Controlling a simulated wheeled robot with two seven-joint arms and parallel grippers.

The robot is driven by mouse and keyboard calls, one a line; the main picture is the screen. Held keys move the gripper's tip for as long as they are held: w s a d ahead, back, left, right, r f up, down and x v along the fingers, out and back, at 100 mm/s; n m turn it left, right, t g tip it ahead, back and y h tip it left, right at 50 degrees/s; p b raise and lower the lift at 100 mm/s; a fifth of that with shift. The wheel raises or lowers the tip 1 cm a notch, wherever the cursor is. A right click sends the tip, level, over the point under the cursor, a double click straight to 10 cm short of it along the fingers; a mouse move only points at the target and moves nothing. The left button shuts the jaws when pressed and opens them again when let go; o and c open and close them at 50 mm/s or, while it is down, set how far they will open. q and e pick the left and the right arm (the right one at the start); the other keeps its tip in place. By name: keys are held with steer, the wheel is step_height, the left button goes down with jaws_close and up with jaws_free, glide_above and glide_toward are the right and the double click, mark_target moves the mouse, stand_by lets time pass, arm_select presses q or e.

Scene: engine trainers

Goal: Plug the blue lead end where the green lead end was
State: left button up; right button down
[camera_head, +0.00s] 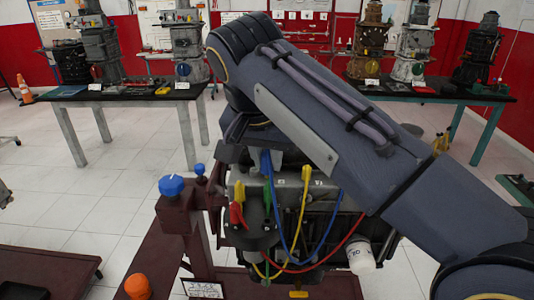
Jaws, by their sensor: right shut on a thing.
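My right gripper (266,151) hangs from my arm over the top of the engine (325,198) and is largely hidden by the arm. It is shut on the blue lead end (266,163); the blue lead (278,217) runs down from it in a loop. A yellow lead end (306,173) stands upright on the engine top, right of the gripper. I cannot make out the sockets. My left gripper is not in view.
The engine sits on a dark red stand with a blue knob (171,186) at left. A white oil filter (360,257) sticks out at lower right. An orange cap (137,287) is at the lower left. Tables with other engines stand behind, with open floor between.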

mark_target(265, 174)
steer(key=shift+f+b, duration=1.75)
steer(key=shift+f, duration=0.8)
steer(key=shift+f, duration=0.2)
steer(key=shift+f+b, duration=1.85)
steer(key=shift+f, duration=0.7)
steer(key=shift+f, duration=0.9)
steer(key=shift+r, duration=0.1)
